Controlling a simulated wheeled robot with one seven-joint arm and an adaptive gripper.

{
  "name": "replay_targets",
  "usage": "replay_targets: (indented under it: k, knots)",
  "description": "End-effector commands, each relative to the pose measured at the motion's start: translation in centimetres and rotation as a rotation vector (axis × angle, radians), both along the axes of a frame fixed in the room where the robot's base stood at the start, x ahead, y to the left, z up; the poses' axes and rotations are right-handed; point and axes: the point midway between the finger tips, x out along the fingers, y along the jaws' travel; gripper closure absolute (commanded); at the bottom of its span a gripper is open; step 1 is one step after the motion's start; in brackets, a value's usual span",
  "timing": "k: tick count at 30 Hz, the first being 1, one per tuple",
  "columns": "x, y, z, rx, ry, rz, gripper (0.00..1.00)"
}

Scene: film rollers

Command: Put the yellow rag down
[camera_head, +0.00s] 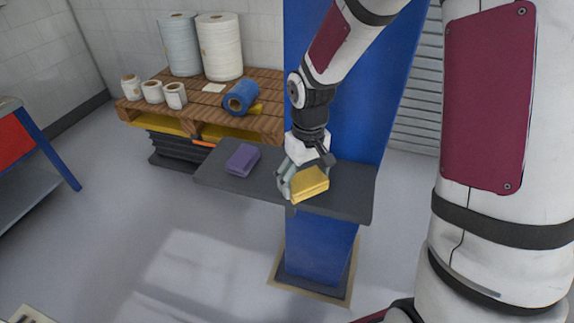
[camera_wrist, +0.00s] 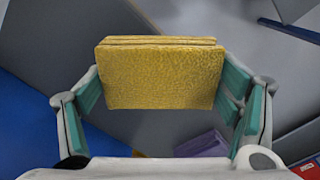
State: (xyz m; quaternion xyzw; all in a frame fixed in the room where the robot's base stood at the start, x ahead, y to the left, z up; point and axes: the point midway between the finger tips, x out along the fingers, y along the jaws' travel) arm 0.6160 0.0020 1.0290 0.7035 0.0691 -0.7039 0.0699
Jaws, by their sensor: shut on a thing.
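The yellow rag (camera_head: 309,184) is a folded, thick block. In the wrist view the yellow rag (camera_wrist: 160,76) sits between the teal finger pads of my gripper (camera_wrist: 160,90), one on each side. In the head view my gripper (camera_head: 304,176) is shut on the rag over the front part of a dark grey shelf (camera_head: 347,190). I cannot tell whether the rag touches the shelf or hangs just above it.
A folded purple rag (camera_head: 242,160) lies on the shelf's left part; it also shows in the wrist view (camera_wrist: 203,144). A blue column (camera_head: 318,245) carries the shelf. Behind left, a wooden pallet (camera_head: 190,112) holds several film rolls. Bare shelf lies between the rags.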

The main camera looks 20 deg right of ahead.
Motion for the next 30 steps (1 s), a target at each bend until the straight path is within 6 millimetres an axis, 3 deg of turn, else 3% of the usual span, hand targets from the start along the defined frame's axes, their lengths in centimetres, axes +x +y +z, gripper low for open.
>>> replay_targets:
  k: [6,12,19,24,30]
  knots:
    - [5.4,-0.1,-0.6,0.001,-0.001,0.0,0.4]
    - [8.7,-0.1,-0.9,0.001,0.0,0.0,0.4]
    - [10.6,-0.2,-1.0,0.001,0.0,-0.001,0.4]
    - [10.2,-0.2,-3.5,0.0,0.003,0.0,0.4]
    - [10.4,-0.2,-4.5,0.0,0.0,0.0,0.4]
